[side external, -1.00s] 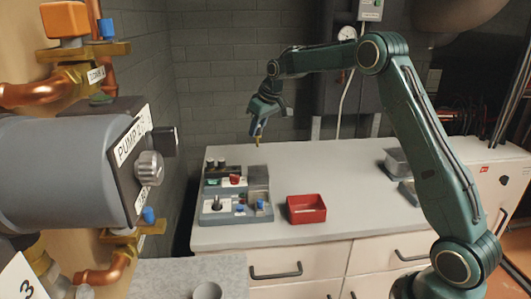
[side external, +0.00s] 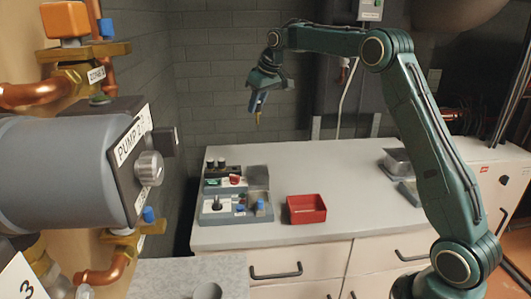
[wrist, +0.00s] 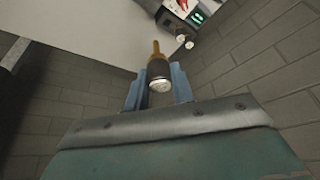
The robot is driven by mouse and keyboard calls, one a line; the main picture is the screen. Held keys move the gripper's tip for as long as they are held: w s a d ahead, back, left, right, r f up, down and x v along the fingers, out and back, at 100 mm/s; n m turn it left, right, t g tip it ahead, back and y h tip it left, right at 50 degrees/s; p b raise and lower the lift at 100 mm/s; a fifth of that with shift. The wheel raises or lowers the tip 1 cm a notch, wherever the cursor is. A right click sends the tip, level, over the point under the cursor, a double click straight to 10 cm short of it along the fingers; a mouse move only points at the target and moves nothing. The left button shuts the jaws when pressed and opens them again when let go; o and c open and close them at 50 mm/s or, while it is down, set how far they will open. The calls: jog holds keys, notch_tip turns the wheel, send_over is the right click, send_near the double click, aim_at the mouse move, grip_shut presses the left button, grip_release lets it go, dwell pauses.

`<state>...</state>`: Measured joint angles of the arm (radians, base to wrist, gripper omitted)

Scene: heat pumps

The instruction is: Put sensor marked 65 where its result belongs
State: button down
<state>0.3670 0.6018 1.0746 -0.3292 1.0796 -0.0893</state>
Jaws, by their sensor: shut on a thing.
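My gripper (side external: 257,108) is raised above the back left of the bench, over bare wall in the side view. It is shut on a sensor, which the wrist view shows between the two blue fingers. The sensor (wrist: 159,75) has a brass tip, a black body and a pale round end facing the camera. Its marking is not legible. Two dark sensors with pale tops (side external: 215,163) stand at the back of a grey test unit (side external: 246,187) with a small green display (side external: 212,182) and a red part (side external: 235,179). The display is also in the wrist view (wrist: 198,17).
A second grey unit (side external: 228,217) with a black knob and blue parts stands in front. A red open tray (side external: 306,209) is to its right. Metal containers (side external: 397,161) stand at the bench's right end. A pump (side external: 60,170) and pipes fill the left foreground. The bench middle is clear.

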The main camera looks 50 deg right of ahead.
jog(key=shift+s, duration=0.1)
jog(key=shift+s+r, duration=0.15)
jog(key=shift+s, duration=0.35)
jog(key=s+a, duration=0.1)
jog(key=s, duration=0.8)
send_over(306, 209)
jog(key=a, duration=0.2)
jog(key=f, duration=0.2)
jog(key=shift+s+d+r, duration=0.2)
jog(key=shift+s+d, duration=0.05)
jog(key=shift+s, duration=0.15)
notch_tip(306, 209, down, 16)
jog(key=shift+f, duration=0.15)
jog(key=shift+f, duration=1.85)
